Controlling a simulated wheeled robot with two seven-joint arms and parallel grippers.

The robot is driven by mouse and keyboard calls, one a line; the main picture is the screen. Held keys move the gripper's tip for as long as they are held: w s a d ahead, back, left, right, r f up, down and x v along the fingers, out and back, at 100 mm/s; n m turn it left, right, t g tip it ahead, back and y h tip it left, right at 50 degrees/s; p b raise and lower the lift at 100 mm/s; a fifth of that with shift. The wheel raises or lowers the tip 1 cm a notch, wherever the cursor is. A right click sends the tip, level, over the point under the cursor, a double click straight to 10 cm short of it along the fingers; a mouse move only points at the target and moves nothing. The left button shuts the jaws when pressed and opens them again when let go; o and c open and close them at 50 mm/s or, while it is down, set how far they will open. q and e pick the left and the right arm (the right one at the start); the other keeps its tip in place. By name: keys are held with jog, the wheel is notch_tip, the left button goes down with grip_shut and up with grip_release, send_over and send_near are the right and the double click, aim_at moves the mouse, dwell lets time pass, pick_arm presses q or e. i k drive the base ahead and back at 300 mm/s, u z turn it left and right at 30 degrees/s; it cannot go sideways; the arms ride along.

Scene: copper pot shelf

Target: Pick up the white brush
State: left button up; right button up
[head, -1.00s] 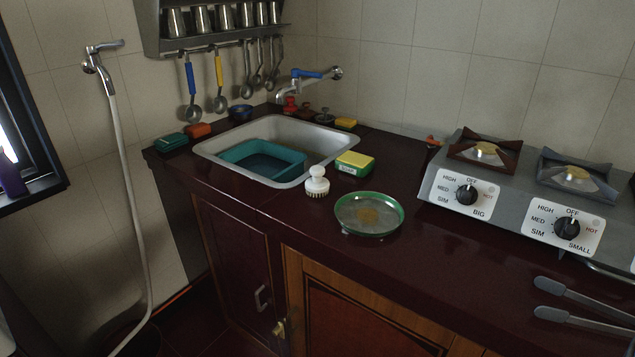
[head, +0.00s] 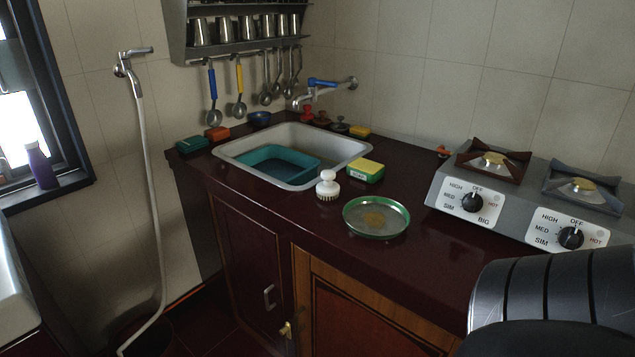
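The white brush (head: 327,186) stands upright on the dark red counter, bristles down, near the front right corner of the sink. It has a rounded white knob on top. Nothing holds it. A dark ribbed part of my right arm (head: 555,300) fills the lower right corner, well to the right of the brush. My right gripper is not visible. My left gripper is not in view.
A green-rimmed round tray (head: 376,218) lies right of the brush. A yellow-green sponge (head: 366,170) is behind it. The sink (head: 345,150) holds a teal basin (head: 278,165). A two-burner stove (head: 530,192) stands at the right.

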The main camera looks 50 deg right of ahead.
aim_at(327, 188)
jog(key=u, duration=0.1)
jog(key=k, duration=0.35)
jog(key=z, duration=1.05)
